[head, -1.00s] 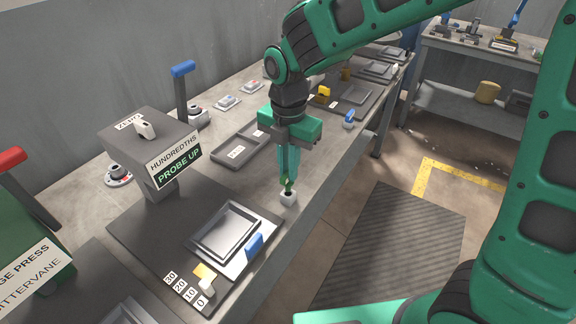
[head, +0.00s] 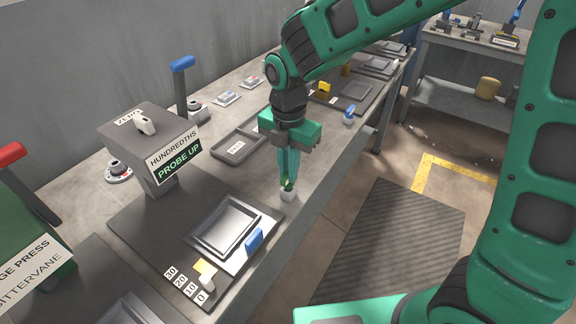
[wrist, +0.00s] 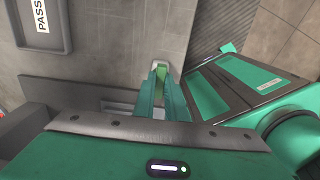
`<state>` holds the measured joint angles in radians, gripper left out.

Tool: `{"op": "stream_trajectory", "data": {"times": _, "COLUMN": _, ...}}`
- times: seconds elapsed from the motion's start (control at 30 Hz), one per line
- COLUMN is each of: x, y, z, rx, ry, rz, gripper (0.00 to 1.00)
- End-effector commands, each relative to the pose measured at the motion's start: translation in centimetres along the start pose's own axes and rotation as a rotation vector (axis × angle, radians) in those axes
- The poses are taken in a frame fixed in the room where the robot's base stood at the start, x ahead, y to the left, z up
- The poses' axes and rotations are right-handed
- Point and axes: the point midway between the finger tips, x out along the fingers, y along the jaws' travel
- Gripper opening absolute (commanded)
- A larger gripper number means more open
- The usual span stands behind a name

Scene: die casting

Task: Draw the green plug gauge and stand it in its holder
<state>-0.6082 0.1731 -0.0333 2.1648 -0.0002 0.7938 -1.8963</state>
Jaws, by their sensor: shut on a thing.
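The green plug gauge (head: 287,184) stands roughly upright at the small white holder (head: 288,195) near the front edge of the bench. My gripper (head: 288,176) points down from above and is shut on the gauge's upper part. In the wrist view, the green gauge (wrist: 161,70) shows between my fingertips, with the pale holder (wrist: 160,64) around or just beyond it. The gauge's lower end is hidden, so I cannot tell how deep it sits in the holder.
A gauge box reading PROBE UP (head: 178,160) stands left of my gripper. A grey tray (head: 222,230) with a blue-handled piece (head: 254,240) lies in front. A PASS tray (head: 238,146) lies behind. Open floor with a dark mat (head: 390,245) is to the right.

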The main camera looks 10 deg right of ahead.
Motion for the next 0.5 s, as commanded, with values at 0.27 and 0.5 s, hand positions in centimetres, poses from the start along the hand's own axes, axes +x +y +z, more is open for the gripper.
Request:
{"op": "stream_trajectory", "data": {"times": 0.27, "x": 0.6, "y": 0.0, "z": 0.0, "rx": 0.0, "ry": 0.0, "rz": 0.0, "gripper": 0.0}}
{"op": "stream_trajectory", "data": {"times": 0.5, "x": 1.1, "y": 0.0, "z": 0.0, "rx": 0.0, "ry": 0.0, "rz": -0.001, "gripper": 0.0}}
